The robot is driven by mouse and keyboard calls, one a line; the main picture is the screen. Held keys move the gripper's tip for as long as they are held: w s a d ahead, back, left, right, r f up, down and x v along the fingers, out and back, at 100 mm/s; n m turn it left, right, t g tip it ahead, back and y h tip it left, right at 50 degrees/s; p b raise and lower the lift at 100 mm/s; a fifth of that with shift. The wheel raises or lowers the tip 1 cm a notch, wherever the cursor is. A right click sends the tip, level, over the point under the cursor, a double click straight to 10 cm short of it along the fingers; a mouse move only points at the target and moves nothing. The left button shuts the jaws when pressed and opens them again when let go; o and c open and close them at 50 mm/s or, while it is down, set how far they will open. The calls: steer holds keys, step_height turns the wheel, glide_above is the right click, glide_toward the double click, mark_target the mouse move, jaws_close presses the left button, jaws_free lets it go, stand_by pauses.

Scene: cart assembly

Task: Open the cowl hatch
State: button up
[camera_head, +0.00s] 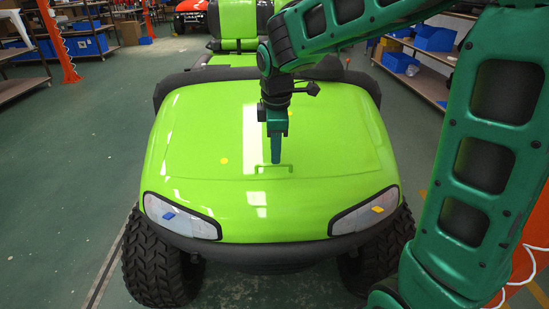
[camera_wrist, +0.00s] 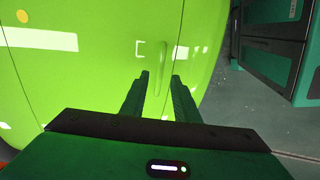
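The cowl hatch (camera_head: 215,140) is the bright green front panel of the cart, outlined by a thin seam and lying shut. Its thin green handle (camera_head: 273,167) sits near the front edge of the panel. My gripper (camera_head: 275,160) points down just above or at the handle; the head view does not show whether they touch. In the wrist view, my gripper (camera_wrist: 161,78) has two green fingers spread apart. The handle (camera_wrist: 161,66) appears between and just beyond the fingertips, running roughly along the same direction as the fingers. Nothing is seen clamped.
Two headlights (camera_head: 181,215) (camera_head: 364,210) and a black bumper (camera_head: 275,252) edge the cart's front. A yellow dot (camera_head: 224,160) marks the panel. A shelf with blue bins (camera_head: 400,62) stands at right, another shelf (camera_head: 85,42) at left. The floor (camera_head: 60,180) at left is clear.

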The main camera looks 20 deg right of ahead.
steer(key=shift+w+d+f, duration=0.1)
steer(key=shift+w+f, duration=0.1)
steer(key=shift+f, duration=0.7)
steer(key=shift+w+d+f, duration=0.1)
steer(key=shift+w+f, duration=0.05)
steer(key=shift+f, duration=0.75)
steer(key=shift+c, duration=0.7)
